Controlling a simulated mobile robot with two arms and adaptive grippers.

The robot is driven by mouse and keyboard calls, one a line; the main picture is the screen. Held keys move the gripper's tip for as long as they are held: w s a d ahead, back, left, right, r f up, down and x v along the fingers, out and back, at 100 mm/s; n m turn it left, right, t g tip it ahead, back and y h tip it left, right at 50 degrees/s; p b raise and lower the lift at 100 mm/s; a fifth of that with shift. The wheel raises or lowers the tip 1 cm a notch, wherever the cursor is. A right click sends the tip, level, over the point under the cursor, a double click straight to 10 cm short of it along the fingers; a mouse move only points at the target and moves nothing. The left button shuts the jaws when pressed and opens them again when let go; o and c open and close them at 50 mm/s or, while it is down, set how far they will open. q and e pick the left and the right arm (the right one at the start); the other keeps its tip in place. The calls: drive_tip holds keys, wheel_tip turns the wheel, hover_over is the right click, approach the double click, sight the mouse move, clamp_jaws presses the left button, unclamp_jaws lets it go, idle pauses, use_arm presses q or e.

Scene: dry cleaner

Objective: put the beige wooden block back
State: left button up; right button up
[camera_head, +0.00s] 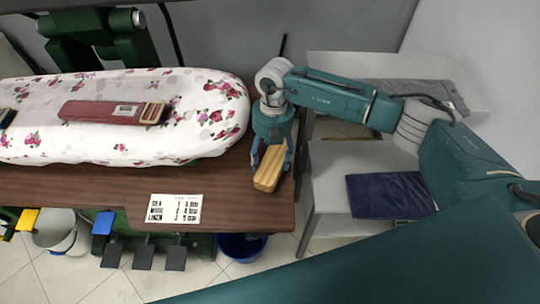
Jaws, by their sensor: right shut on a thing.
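The beige wooden block (269,168) is held in my right gripper (270,158), which is shut on it. The gripper points down near the right end of the brown wooden table (120,190), beside the rounded end of the ironing board. The block seems to be over the tabletop, but I cannot tell whether it touches it. My left gripper is not in view.
The ironing board (200,140) has a floral cover and carries a folded dark red item (95,111). A printed card (175,208) lies on the table. To the right, a shelf unit (335,165) bears a folded navy cloth (385,195) and grey cloth (420,92).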

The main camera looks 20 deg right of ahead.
sight(272, 153)
drive_tip(key=o, duration=1)
drive_tip(key=shift+r, duration=0.15)
drive_tip(key=shift+w+r, duration=0.1)
drive_tip(key=shift+r, duration=0.3)
wheel_tip(272, 153, up, 11)
drive_tip(key=b, duration=0.3)
drive_tip(key=shift+w+d, duration=0.4)
drive_tip(key=shift+w, duration=0.05)
